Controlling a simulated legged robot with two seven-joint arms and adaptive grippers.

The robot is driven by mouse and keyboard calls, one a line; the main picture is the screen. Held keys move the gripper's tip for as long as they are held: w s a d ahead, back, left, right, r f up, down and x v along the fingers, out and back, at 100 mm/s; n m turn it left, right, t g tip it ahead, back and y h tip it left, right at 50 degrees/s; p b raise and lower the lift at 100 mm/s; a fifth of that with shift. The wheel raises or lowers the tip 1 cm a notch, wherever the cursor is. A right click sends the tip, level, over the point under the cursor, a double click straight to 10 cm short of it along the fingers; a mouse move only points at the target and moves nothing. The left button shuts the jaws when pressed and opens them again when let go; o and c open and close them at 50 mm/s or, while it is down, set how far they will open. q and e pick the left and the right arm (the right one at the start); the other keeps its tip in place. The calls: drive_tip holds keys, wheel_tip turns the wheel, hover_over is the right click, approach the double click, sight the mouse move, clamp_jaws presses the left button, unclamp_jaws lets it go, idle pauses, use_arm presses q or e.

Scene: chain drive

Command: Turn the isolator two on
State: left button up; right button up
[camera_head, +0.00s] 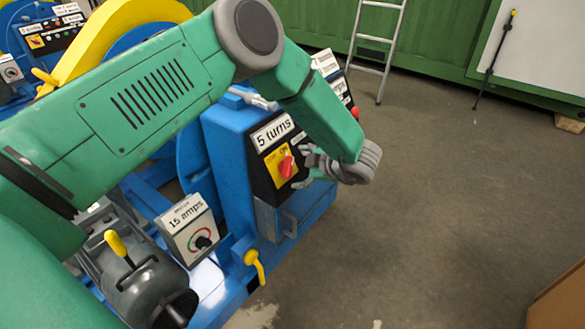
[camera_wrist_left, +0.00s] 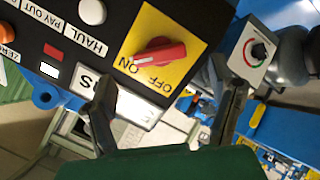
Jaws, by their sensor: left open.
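A red rotary switch (camera_head: 287,167) sits on a yellow plate on the black panel of the near blue machine. In the left wrist view the switch (camera_wrist_left: 160,53) is close, its plate (camera_wrist_left: 180,25) marked ON and OFF. My left gripper (camera_head: 303,168) is open just in front of the switch. In the left wrist view its fingers (camera_wrist_left: 163,72) are spread, with nothing between them. Contact with the switch cannot be confirmed. My right gripper is not in view.
A "15 amps" dial box (camera_head: 188,228) and a yellow lever (camera_head: 254,265) are nearby. Another panel with a yellow-plated switch (camera_head: 37,42) stands far left.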

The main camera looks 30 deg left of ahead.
use_arm(q)
drive_tip(key=v, duration=0.6)
idle(0.3)
drive_tip(key=s+f+m+t+h, duration=0.5)
drive_tip(key=s+f+m+h, duration=0.2)
drive_tip(key=s+f+m, duration=0.8)
drive_tip(key=s+f+m+g+h, duration=0.1)
drive_tip(key=s+m+g+h, duration=0.2)
drive_tip(key=s, duration=1.9)
drive_tip(key=m+g, duration=0.4)
drive_tip(key=m, duration=0.3)
drive_tip(key=shift+h, duration=0.3)
drive_tip(key=shift+a+f, duration=0.1)
drive_tip(key=shift+f, duration=0.05)
